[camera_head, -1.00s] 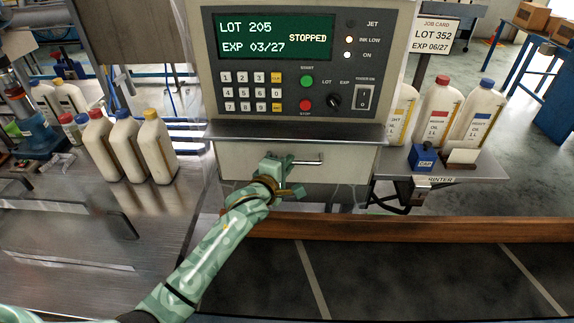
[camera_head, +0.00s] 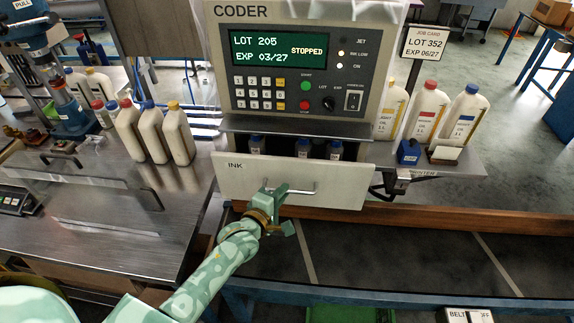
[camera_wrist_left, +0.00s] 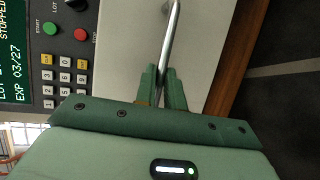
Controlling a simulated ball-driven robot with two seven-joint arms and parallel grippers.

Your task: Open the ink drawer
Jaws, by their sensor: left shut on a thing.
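The ink drawer (camera_head: 340,188), a pale grey front marked INK, sits under the coder (camera_head: 308,14) and stands pulled out. My left gripper (camera_head: 268,190) is shut on the left part of the drawer's metal bar handle (camera_head: 300,192). In the left wrist view the green fingers (camera_wrist_left: 163,88) close around the handle (camera_wrist_left: 172,45), with the drawer front (camera_wrist_left: 205,60) behind it. My right gripper is not in view.
Oil bottles stand on the left bench (camera_head: 95,225) and on the right shelf (camera_head: 465,162), which also holds a blue cap block (camera_head: 408,152). A dark conveyor with a brown rail (camera_head: 450,218) runs below the drawer.

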